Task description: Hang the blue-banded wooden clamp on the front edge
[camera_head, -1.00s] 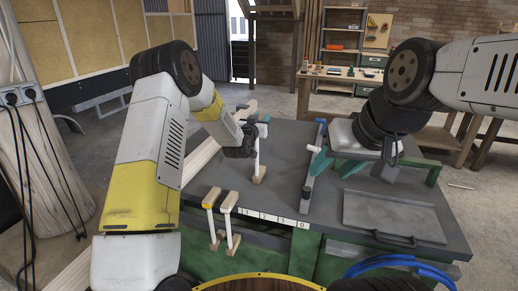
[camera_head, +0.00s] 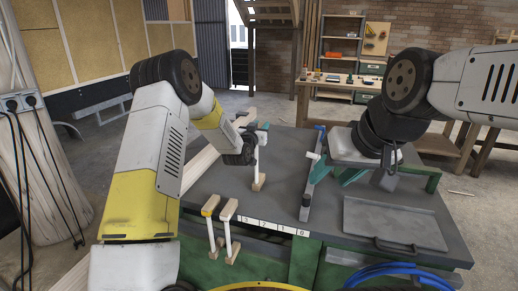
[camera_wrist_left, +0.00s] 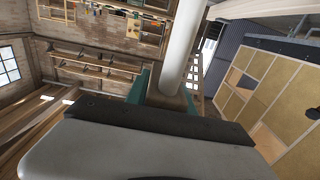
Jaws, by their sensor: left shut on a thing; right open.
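My left gripper (camera_head: 262,134) is shut on a wooden clamp (camera_head: 257,160) with a pale bar and wooden ends. It holds the clamp roughly upright above the bench's left part. No blue band can be made out on it. In the left wrist view the clamp's pale bar (camera_wrist_left: 182,50) rises between my teal fingers. Two similar clamps hang side by side on the bench's front edge (camera_head: 270,227): a yellow-banded clamp (camera_head: 210,206) and a clamp with a pale band (camera_head: 228,211). My right gripper (camera_head: 335,169) is open, its teal fingers over the bench's right part.
A long grey bar (camera_head: 311,185) with a blue end lies across the bench (camera_head: 278,190). A grey tray (camera_head: 392,222) with a handle lies at the right. Number labels (camera_head: 270,225) run along the front edge, right of the hanging clamps. Blue hose (camera_head: 395,272) shows at the bottom right.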

